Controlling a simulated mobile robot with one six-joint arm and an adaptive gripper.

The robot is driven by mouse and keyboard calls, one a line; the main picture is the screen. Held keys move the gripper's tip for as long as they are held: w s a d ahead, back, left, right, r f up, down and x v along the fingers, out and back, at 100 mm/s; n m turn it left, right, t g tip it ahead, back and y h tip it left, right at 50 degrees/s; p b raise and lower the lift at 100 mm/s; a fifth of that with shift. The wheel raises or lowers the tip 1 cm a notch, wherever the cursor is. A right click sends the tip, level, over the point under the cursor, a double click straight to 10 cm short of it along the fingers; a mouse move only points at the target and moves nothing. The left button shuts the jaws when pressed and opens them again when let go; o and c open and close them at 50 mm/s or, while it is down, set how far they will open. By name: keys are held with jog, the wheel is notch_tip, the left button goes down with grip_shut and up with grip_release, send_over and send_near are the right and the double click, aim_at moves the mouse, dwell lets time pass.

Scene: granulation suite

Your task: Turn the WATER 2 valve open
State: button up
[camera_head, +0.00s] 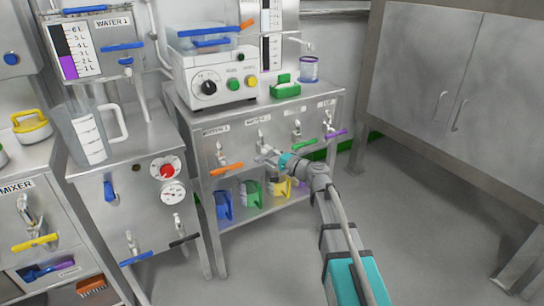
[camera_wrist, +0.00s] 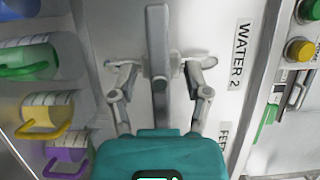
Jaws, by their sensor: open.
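The WATER 2 valve is on the front panel of a steel bench, below its WATER 2 label (camera_wrist: 243,55). In the wrist view its grey handle (camera_wrist: 157,35) is a long bar running up the picture, between my fingers. My gripper (camera_wrist: 160,75) is open, with one finger on each side of the handle and visible gaps between fingers and bar. In the head view my gripper (camera_head: 268,157) is at the valve (camera_head: 261,138), and it hides most of the handle.
An orange-handled valve (camera_head: 227,169) is to the left; green-handled (camera_head: 305,143) and purple-handled (camera_head: 336,133) valves are to the right. Several coloured-handle jugs (camera_head: 250,193) stand on the shelf below. A steel cabinet (camera_head: 440,70) is at the right, with open floor before it.

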grip_shut()
jog(key=shift+d, duration=0.3)
jog(key=shift+a, duration=0.25)
jog(key=shift+a, duration=0.1)
jog(key=shift+n+p, duration=0.5)
jog(key=shift+n, duration=0.2)
dwell(1.4)
grip_release()
jog(key=shift+h, duration=0.3)
